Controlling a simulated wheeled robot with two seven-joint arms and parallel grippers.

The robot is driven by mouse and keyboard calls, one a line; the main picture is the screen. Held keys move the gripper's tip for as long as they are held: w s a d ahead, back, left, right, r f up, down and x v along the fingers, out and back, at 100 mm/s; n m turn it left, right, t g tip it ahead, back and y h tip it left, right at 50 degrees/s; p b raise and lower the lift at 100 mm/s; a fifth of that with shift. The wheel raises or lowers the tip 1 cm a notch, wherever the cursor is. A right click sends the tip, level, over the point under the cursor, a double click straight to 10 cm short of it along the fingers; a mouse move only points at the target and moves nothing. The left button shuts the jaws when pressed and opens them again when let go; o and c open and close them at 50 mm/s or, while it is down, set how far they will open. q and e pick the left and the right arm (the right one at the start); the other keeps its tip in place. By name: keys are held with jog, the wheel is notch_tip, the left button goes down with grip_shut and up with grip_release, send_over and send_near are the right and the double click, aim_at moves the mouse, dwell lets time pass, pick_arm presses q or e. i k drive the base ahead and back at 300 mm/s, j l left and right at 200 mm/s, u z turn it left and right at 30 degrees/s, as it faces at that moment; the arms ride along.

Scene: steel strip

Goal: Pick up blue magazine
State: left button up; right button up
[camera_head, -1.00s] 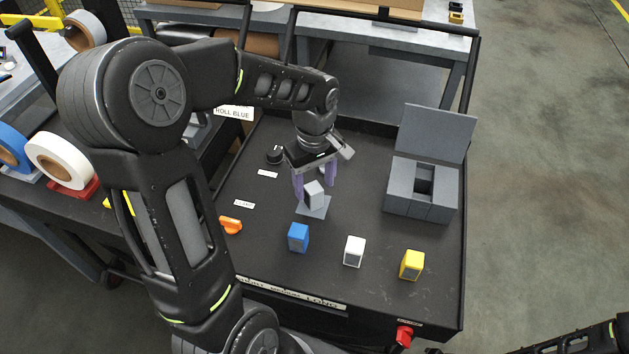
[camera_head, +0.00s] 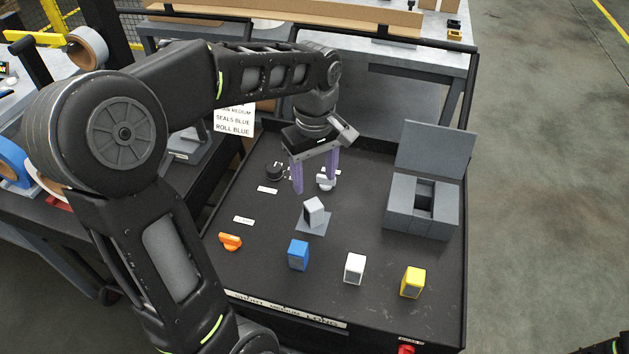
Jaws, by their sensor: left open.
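The blue magazine (camera_head: 298,254) is a small upright block near the front of the black cart top, left of a white block (camera_head: 354,268) and a yellow block (camera_head: 412,282). My left gripper (camera_head: 314,184) is open and empty, its purple fingers pointing down over the cart behind the blue magazine, apart from it. Below and in front of the fingers a grey-white block (camera_head: 313,211) rests tilted on a small grey plate (camera_head: 313,227).
A grey box with a raised lid (camera_head: 421,206) stands at the right. An orange piece (camera_head: 230,241) lies at the left, with small labels near it. A white round object (camera_head: 325,181) and a black knob (camera_head: 275,172) are at the back.

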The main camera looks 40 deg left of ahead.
aim_at(297, 252)
jog(key=k, duration=1)
